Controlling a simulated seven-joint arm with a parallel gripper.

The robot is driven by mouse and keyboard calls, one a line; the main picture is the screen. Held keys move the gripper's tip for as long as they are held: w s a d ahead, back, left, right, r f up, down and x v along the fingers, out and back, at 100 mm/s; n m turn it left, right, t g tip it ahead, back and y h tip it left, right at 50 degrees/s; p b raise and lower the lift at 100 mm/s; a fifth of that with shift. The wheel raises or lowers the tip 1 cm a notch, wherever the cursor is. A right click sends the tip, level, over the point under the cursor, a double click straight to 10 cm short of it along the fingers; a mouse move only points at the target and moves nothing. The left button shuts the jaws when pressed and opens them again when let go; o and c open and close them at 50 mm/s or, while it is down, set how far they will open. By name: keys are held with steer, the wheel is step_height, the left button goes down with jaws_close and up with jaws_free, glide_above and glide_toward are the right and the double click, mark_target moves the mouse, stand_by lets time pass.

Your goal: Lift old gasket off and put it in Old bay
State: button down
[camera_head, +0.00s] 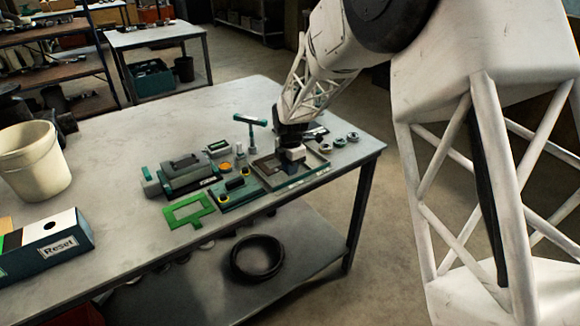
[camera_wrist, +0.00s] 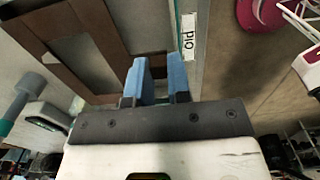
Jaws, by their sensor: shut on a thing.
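The old gasket (camera_wrist: 98,22) is a flat brown rectangular frame at the upper left of the wrist view. My gripper (camera_wrist: 158,66) has its two blue fingers close together on its edge. The white "old" label (camera_wrist: 188,36) is just right of the fingers, on the rim of the tray. In the head view my gripper (camera_head: 291,158) is low over the tray (camera_head: 318,174) near the table's right end. Brown edges of the gasket (camera_head: 264,168) show beside it. I cannot tell whether the gasket rests on the tray floor.
A green gasket-shaped frame (camera_head: 188,211), a grey-green engine block (camera_head: 184,175) and a T-handled tool (camera_head: 250,124) are left of the tray. Several small round parts (camera_head: 339,142) lie to its right. A Reset box (camera_head: 48,245) and a cream bucket (camera_head: 33,160) stand far left.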

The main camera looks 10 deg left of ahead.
steer(key=c, duration=1)
jaws_free()
steer(key=shift+r, duration=0.1)
steer(key=shift+r, duration=2.95)
steer(key=shift+r, duration=0.1)
steer(key=shift+r, duration=1.9)
